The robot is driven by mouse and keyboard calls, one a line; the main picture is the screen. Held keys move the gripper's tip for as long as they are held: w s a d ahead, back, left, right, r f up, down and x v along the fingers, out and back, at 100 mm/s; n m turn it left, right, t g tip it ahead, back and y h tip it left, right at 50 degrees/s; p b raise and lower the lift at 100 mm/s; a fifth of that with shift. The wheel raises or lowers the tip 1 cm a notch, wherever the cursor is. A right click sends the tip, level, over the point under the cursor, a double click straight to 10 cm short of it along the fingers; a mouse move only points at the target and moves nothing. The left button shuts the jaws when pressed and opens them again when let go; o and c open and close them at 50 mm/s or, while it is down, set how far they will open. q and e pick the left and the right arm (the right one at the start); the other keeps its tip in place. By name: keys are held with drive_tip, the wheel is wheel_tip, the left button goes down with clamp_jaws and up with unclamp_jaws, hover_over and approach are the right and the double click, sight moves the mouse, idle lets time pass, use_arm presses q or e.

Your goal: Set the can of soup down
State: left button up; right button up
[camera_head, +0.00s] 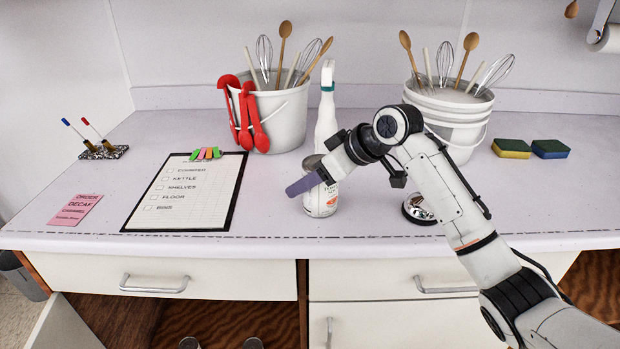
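The can of soup (320,203) is upright, with a white printed label and a grey metal lid, near the front middle of the counter. My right gripper (308,184) comes in from the right, with a purple finger lying across the front of the can. It looks shut on the can; the other finger is hidden behind it. The can's base is at or just above the counter (270,205); I cannot tell if it touches. My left gripper is not in view.
A white spray bottle (326,120) stands close behind the can. Two utensil buckets (285,115) (455,115) stand behind. Counter is bare between clipboard and can.

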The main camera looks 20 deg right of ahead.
drive_tip(key=shift+r, duration=0.1)
drive_tip(key=o, duration=1.4)
drive_tip(key=shift+s+d+r, duration=0.15)
drive_tip(key=shift+d+r, duration=0.05)
drive_tip(key=shift+r, duration=0.05)
drive_tip(key=v, duration=1.1)
drive_tip(key=shift+s, duration=0.15)
drive_tip(key=shift+r, duration=0.1)
